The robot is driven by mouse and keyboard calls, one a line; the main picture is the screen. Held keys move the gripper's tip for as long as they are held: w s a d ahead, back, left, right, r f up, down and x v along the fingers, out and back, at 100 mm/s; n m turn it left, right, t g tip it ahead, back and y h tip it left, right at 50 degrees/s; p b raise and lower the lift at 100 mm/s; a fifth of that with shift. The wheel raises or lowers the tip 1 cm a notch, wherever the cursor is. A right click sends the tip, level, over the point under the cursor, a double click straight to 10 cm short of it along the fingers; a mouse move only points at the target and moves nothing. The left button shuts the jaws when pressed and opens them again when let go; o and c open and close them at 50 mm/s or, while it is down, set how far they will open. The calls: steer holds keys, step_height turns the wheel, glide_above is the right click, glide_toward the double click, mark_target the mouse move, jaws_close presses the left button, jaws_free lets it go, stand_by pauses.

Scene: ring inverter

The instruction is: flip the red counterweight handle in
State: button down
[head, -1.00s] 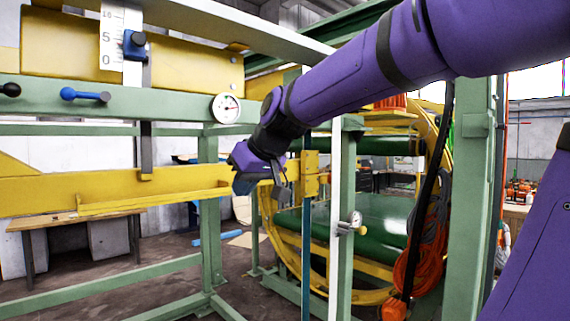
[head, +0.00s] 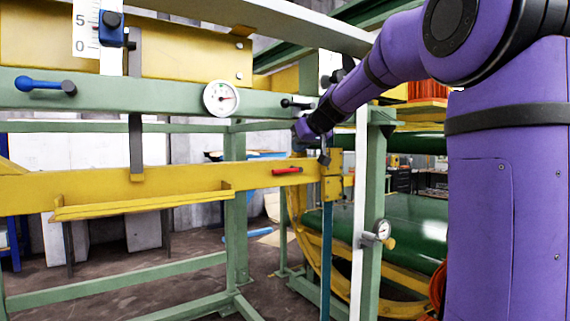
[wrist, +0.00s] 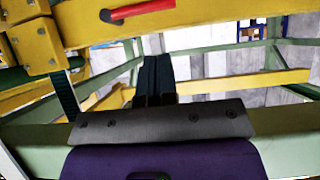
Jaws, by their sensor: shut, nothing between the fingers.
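The red handle (head: 287,171) lies nearly level along the front face of the yellow beam (head: 110,192), near the beam's right end. It also shows at the top of the wrist view (wrist: 140,10), where it looks like a short red bar with a dark end. My gripper (head: 325,156) is above and to the right of the handle, near the yellow bracket, and does not touch the handle. In the wrist view its dark fingers (wrist: 153,78) are together and empty. My purple forearm reaches in from the right.
A green crossbeam above carries a round gauge (head: 221,98), a blue lever (head: 43,85) and a black lever (head: 297,104). A yellow tray-like ledge (head: 140,205) sits left of the handle. A green post with a second gauge (head: 382,230) stands at right.

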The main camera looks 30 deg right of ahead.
mark_target(284, 170)
steer(key=x, duration=1)
steer(key=shift+a+f, duration=0.15)
stand_by(0.4)
